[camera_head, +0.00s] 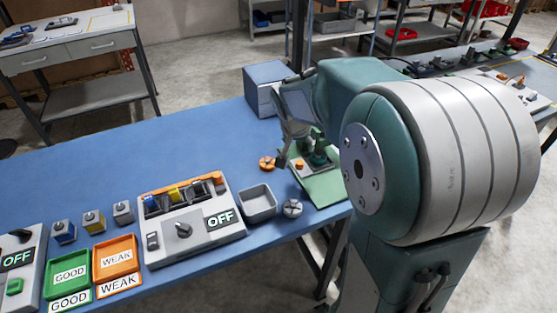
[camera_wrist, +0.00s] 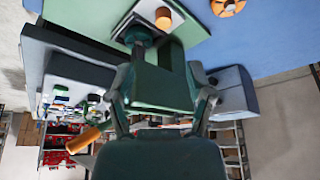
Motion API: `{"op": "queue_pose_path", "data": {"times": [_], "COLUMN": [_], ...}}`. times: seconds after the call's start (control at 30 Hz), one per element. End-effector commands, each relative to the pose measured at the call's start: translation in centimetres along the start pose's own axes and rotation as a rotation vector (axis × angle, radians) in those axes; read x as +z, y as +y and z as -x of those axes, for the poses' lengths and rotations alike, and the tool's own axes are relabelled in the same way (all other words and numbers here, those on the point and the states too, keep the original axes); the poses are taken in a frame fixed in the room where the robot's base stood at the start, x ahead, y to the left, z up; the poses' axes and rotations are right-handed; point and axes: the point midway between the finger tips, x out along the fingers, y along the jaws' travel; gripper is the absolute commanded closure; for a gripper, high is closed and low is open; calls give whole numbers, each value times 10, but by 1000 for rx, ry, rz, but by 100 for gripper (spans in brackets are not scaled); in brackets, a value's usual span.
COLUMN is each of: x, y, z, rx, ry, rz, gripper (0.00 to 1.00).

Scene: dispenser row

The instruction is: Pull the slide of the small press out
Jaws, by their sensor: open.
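The small press, a green body (camera_wrist: 165,80), fills the middle of the wrist view, with an orange handle (camera_wrist: 90,139) at its lower left. In the head view it is mostly hidden behind my arm; a green part (camera_head: 319,158) shows on a green mat (camera_head: 322,187). My gripper (camera_wrist: 161,97) is open, with one finger on each side of the green body. I cannot tell whether the fingers touch it. In the head view, the wrist and gripper are partly covered by my arm. The slide cannot be clearly told apart.
An orange disc (camera_head: 267,163) lies left of the mat. A grey bin (camera_head: 257,201), a round grey knob (camera_head: 292,208) and a switch box (camera_head: 190,220) marked OFF stand nearer the front. A blue-grey box (camera_head: 265,88) stands behind. The left rear tabletop is clear.

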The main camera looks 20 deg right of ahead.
Motion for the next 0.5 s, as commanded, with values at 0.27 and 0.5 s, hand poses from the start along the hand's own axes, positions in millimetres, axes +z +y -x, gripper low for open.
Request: {"op": "queue_pose_path", "data": {"times": [0.27, 0.5], "x": [-5, -3], "y": [1, 0], "z": [-26, -70], "rx": [8, 8], "ry": [-4, -4], "rz": [-18, -15], "gripper": [32, 32]}}
